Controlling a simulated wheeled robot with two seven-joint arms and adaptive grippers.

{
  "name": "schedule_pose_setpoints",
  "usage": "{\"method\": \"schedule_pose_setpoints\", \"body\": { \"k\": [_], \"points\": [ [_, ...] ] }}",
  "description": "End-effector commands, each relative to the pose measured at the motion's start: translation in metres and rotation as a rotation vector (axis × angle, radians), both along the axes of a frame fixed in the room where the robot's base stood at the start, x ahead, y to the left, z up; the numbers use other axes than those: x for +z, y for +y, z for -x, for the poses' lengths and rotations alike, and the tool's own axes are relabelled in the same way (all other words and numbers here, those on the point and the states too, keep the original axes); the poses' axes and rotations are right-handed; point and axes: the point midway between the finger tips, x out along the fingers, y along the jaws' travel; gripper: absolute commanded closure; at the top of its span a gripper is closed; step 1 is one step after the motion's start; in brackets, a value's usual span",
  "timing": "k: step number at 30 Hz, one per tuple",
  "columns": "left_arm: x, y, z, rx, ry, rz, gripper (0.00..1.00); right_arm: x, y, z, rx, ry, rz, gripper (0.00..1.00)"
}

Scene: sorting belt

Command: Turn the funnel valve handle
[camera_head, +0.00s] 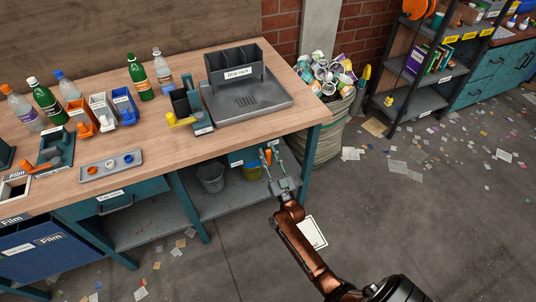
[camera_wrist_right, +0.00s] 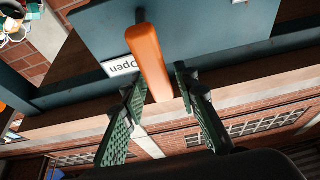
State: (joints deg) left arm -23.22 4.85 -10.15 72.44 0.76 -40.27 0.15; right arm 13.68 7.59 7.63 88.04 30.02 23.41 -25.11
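The orange valve handle (camera_wrist_right: 149,58) is a short bar standing out from a blue-grey panel (camera_wrist_right: 200,30) in the right wrist view. A white "Open" label (camera_wrist_right: 120,66) is beside it, upside down in that view. In the head view the handle is a small orange piece (camera_head: 268,156) under the front edge of the workbench. My right gripper (camera_head: 271,153) is there with its fingers apart. In the wrist view its green padded fingers (camera_wrist_right: 160,92) lie on either side of the handle's end, with a gap visible on the right. No funnel can be made out. My left gripper is out of view.
The workbench top (camera_head: 180,150) carries bottles, bins and a drip rack (camera_head: 235,62). A full waste bin (camera_head: 325,120) is at the right. The floor in front is open, with scattered paper.

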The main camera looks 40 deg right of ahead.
Motion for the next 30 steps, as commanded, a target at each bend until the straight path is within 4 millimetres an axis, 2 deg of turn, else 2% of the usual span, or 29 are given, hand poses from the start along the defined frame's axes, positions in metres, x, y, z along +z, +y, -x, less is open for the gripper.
{"method": "schedule_pose_setpoints", "body": {
  "k": [1,11,26,30],
  "points": [
    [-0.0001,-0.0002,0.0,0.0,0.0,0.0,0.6,-0.0002,0.0,0.0001,0.0,0.0,0.0,0.77],
    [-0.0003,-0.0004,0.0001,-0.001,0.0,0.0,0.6,-0.0003,0.0,0.0002,0.0,0.0,0.0,1.0],
    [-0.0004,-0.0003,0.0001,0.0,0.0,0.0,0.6,-0.0006,0.0008,-0.0001,0.001,0.001,0.001,1.0],
    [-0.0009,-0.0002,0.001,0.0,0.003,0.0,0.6,-0.0006,0.0091,-0.005,0.011,0.005,0.019,1.0]
  ]
}}
